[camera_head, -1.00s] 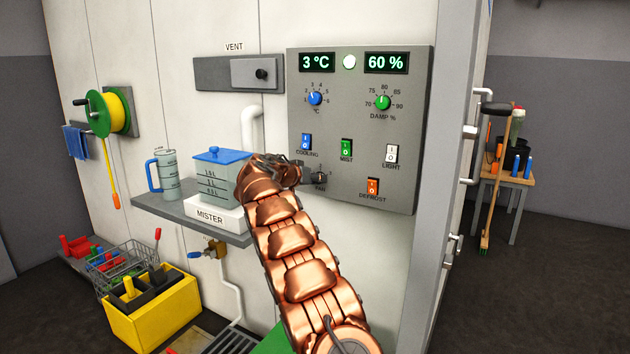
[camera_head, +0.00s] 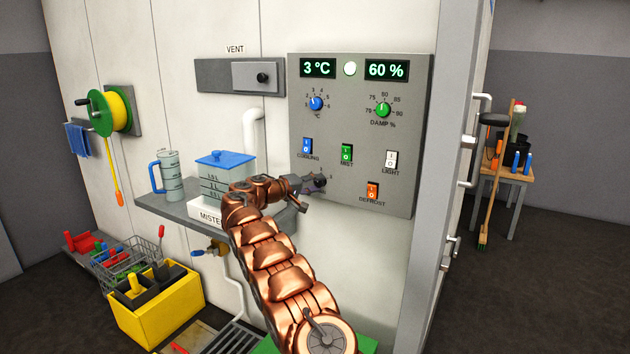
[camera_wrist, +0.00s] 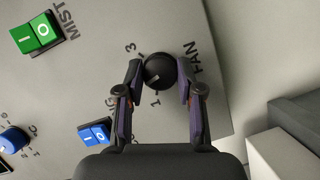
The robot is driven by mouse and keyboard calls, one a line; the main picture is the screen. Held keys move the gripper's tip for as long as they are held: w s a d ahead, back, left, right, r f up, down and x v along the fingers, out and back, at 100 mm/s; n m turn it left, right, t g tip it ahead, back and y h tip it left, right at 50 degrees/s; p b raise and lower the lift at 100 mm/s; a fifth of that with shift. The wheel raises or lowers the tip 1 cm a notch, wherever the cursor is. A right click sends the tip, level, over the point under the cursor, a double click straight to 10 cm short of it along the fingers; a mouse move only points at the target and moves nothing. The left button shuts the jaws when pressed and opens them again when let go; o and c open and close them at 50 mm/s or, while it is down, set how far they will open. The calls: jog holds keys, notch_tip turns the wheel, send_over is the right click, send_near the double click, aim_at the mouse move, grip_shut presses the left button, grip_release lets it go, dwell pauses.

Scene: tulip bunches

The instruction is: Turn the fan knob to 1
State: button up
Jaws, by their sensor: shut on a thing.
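The fan knob (camera_wrist: 160,71) is a round black dial on the grey control panel (camera_head: 410,150). In the wrist view a light pointer mark on it points to the lower left, towards my left finger. The printed 1 is below the knob and the 3 is at its upper left; any mark between them is hidden by that finger. My gripper (camera_wrist: 160,66) is shut on the fan knob, with one finger on each side. In the head view my gripper (camera_head: 312,184) reaches the knob from the left, and the FAN label is hidden.
Above the knob are the blue cooling switch (camera_head: 306,146) and green mist switch (camera_head: 347,153). The orange defrost switch (camera_head: 372,190) is to the right. The mister tank (camera_head: 222,178) stands on a shelf behind my arm, close to it.

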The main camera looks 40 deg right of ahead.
jog(key=n+h, duration=0.1)
jog(key=n, duration=0.2)
jog(key=shift+f+p, duration=0.15)
jog(key=shift+p, duration=0.15)
jog(key=n+h, duration=0.2)
jog(key=n, duration=0.3)
jog(key=shift+f+n, duration=0.1)
jog(key=shift+n, duration=0.3)
jog(key=o, duration=1.2)
jog(key=shift+c, duration=0.2)
jog(key=a+f, duration=0.2)
jog(key=a, duration=0.9)
jog(key=shift+w+a, duration=0.3)
jog(key=shift+a, duration=0.05)
